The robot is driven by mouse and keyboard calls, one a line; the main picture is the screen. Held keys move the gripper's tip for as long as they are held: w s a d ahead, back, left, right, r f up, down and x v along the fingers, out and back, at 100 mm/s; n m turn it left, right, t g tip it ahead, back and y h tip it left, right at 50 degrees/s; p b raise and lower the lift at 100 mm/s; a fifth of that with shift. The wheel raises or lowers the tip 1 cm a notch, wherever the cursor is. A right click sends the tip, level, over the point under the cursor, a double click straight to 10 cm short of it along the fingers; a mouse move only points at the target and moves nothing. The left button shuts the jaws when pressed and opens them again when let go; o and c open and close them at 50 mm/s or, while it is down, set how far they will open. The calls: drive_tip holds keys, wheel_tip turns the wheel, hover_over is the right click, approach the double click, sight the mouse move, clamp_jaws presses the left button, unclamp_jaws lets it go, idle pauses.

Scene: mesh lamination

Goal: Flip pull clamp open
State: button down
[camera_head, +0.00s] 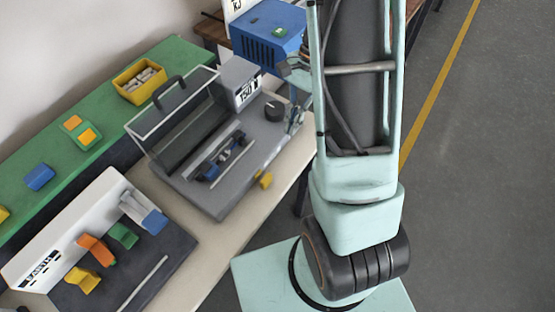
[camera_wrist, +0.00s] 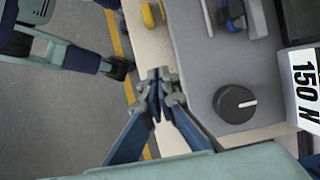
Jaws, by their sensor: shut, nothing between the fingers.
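A grey machine (camera_head: 190,202) labelled 150 N stands on the bench in the head view. A blue and dark clamp-like fixture (camera_head: 224,160) lies on its bed beside a thin metal rod. Part of this blue fixture (camera_wrist: 233,14) shows at the top of the wrist view. A small yellow part (camera_head: 265,180) sits at the machine's front edge, and its top end (camera_wrist: 149,14) is cut off in the wrist view. I cannot tell which part is the pull clamp. My gripper (camera_wrist: 158,76) is shut and empty, beside the machine's edge. In the head view my gripper (camera_head: 293,118) is small and partly hidden.
A dark round knob (camera_wrist: 234,104) stands close to my gripper. The machine's framed lid with its black handle (camera_head: 169,91) is raised. A blue box (camera_head: 268,38) stands behind. A white panel with coloured clamps (camera_head: 95,250) is at lower left. Open floor lies right.

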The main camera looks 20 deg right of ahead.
sight(266, 181)
drive_tip(key=x, duration=1)
drive_tip(key=s+a, duration=0.2)
drive_tip(key=shift+a+r, duration=0.1)
drive_tip(key=shift+a, duration=0.2)
drive_tip(key=shift+s+a+p, duration=0.15)
drive_tip(key=shift+a+p, duration=0.1)
drive_tip(key=shift+p, duration=0.05)
drive_tip(key=shift+a, duration=0.1)
